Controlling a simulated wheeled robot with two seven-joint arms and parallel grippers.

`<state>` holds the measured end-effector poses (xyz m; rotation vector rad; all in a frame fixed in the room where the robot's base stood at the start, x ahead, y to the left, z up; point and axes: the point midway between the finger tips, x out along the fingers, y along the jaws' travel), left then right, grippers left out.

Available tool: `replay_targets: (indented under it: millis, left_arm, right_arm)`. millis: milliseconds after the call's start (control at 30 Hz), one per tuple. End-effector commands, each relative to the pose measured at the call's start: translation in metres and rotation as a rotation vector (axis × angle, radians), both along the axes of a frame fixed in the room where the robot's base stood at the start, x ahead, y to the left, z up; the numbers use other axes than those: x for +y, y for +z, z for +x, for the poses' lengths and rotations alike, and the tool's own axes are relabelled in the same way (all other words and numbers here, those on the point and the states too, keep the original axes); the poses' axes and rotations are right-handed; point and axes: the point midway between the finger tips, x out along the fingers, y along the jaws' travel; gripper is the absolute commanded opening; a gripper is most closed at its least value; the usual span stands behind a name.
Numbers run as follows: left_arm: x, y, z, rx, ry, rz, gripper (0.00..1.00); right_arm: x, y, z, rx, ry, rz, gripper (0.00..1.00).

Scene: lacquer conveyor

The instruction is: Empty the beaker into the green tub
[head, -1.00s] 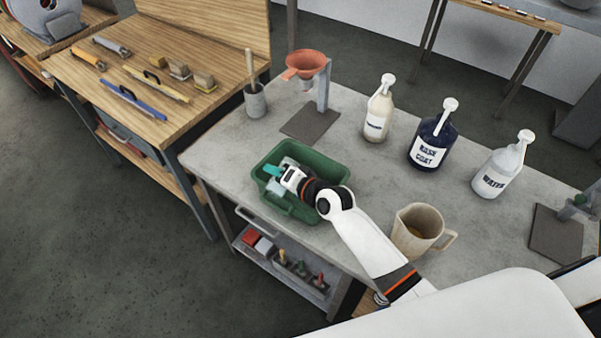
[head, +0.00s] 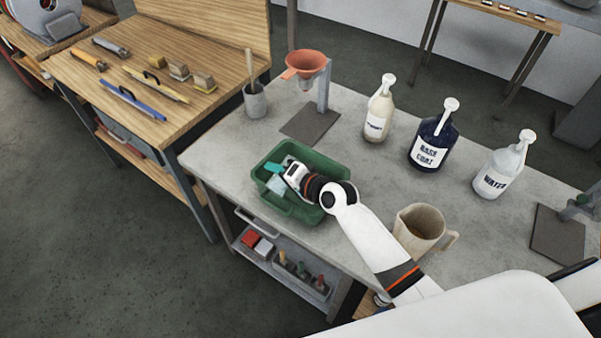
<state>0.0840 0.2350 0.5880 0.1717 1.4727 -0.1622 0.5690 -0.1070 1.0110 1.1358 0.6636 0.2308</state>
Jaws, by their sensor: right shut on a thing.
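The green tub (head: 328,166) stands near the front left edge of the grey table. My right gripper (head: 276,175) reaches down into the tub's opening from the right, with a teal fingertip showing. It is shut on a pale, see-through vessel (head: 275,187), which looks like the beaker. The beaker appears tilted over the inside of the tub. My wrist and the fingers hide much of it, so I cannot tell whether any liquid is in it or flowing out. My left gripper is not in view.
Bottles labelled base coat (head: 430,143) and water (head: 497,170) and a cream bottle (head: 377,125) stand behind. An orange funnel (head: 305,63) on a stand and a brush cup (head: 255,103) are farther back.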

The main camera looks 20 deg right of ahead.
Motion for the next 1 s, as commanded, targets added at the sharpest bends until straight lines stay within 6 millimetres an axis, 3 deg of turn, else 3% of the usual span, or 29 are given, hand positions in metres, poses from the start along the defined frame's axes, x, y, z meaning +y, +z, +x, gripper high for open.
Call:
replay_targets:
  millis: [1000]
  left_arm:
    - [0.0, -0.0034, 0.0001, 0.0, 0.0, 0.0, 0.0]
  right_arm:
    - [-0.0065, 0.0026, 0.0049, 0.076, 0.0, 0.097, 0.16]
